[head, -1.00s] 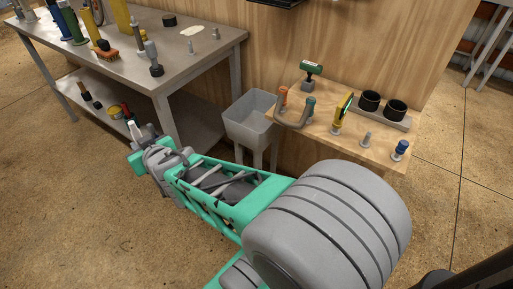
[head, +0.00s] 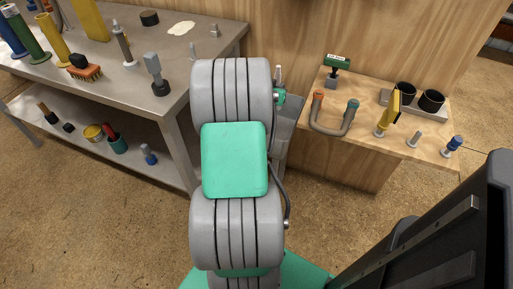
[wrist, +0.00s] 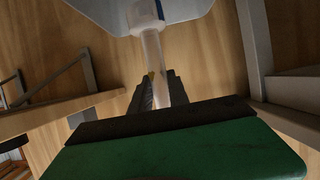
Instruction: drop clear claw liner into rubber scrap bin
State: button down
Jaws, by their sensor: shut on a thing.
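My gripper (wrist: 157,90) is shut on the clear claw liner (wrist: 152,48), a pale, see-through tube with a blue mark at its far end, in the wrist view. In the head view my own arm links hide most of the gripper. The grey rubber scrap bin (head: 291,110) shows only as a strip to the right of my arm, beside the small wooden table. A pale grey surface, seemingly the bin (wrist: 185,8), lies beyond the liner's far end in the wrist view. I cannot tell whether the liner is over the bin's opening.
The metal bench (head: 195,62) with tools stands at the left, with a lower shelf. A plywood wall is behind.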

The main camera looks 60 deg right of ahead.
jog(key=shift+s+d+f, duration=0.2)
jog(key=shift+f, duration=0.05)
notch_tip(320, 180, down, 6)
jog(key=b, duration=0.3)
jog(key=shift+w+a+r, duration=0.15)
jog(key=shift+r, duration=0.05)
jog(key=c, duration=1.2)
grip_release()
jog(key=p+v, duration=0.1)
jog(key=v, duration=0.6)
jog(key=shift+a+r, duration=0.1)
jog(key=shift+a, duration=0.25)
